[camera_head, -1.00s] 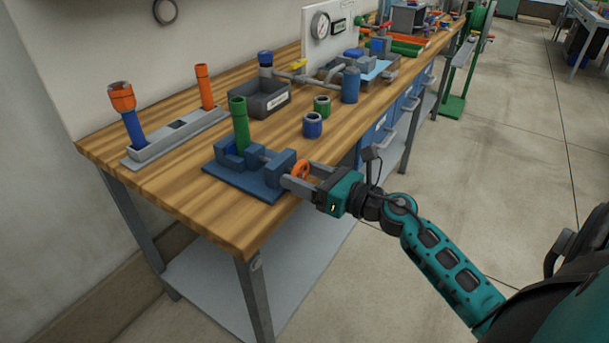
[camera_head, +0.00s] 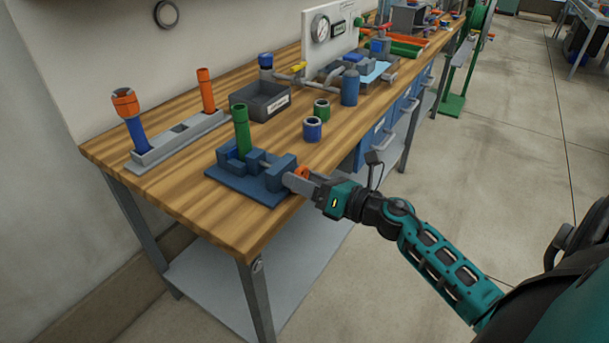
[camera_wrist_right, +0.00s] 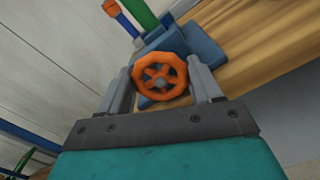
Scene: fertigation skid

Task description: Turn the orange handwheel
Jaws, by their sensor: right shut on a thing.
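The orange handwheel (camera_wrist_right: 160,76) sits at the front end of a blue vise (camera_head: 251,181) on the wooden bench, and a green upright tube (camera_head: 241,132) stands in the vise. My right gripper (camera_wrist_right: 162,84) has one grey finger on each side of the wheel's rim and is shut on it. In the head view only a bit of the wheel (camera_head: 302,173) shows above my right gripper (camera_head: 300,181); the rest is hidden behind the fingers. My left gripper is not in view.
A grey rack (camera_head: 178,143) with two tubes stands at the left of the bench (camera_head: 200,205). Bare floor (camera_head: 500,200) lies to the right.

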